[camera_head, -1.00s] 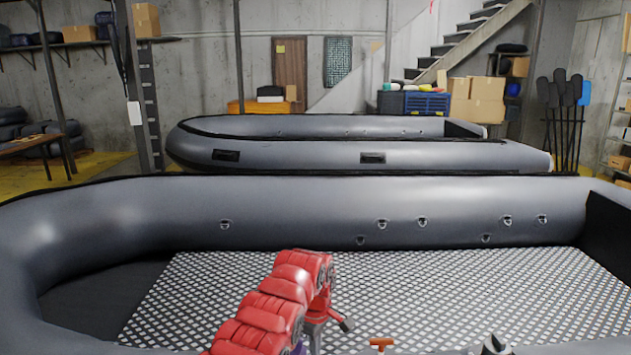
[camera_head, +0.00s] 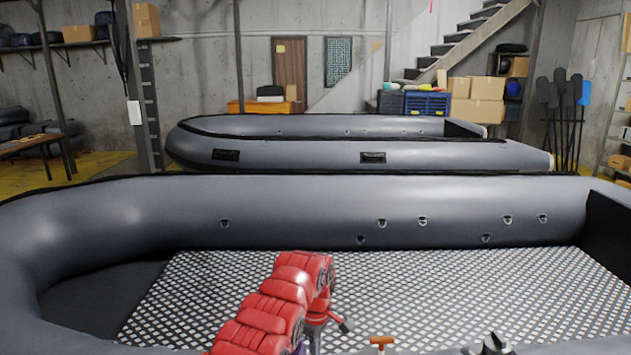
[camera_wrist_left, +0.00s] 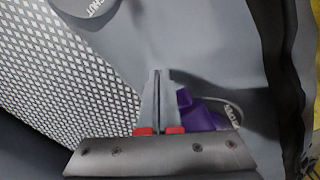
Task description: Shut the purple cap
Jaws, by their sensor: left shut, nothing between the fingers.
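In the left wrist view the purple cap (camera_wrist_left: 198,112) lies just right of my left gripper (camera_wrist_left: 157,74), partly hidden behind it. The gripper's fingers are shut and empty; I cannot tell if they touch the cap. A round grey disc lettered SHUT (camera_wrist_left: 88,5) is at the top left. Another lettered ring (camera_wrist_left: 228,110) lies just right of the cap, its word unclear. In the head view my red left arm hides most of that spot, and only a purple sliver (camera_head: 299,348) shows. A grey pointed part (camera_head: 494,344) at the bottom edge looks like my right gripper, its fingers unclear.
The near grey inflatable boat (camera_head: 320,205) spans the view, with a patterned floor (camera_head: 450,290). An orange handle (camera_head: 381,341) stands at the bottom centre. A second boat (camera_head: 300,155) lies behind. The boat floor right of my arm is mostly clear.

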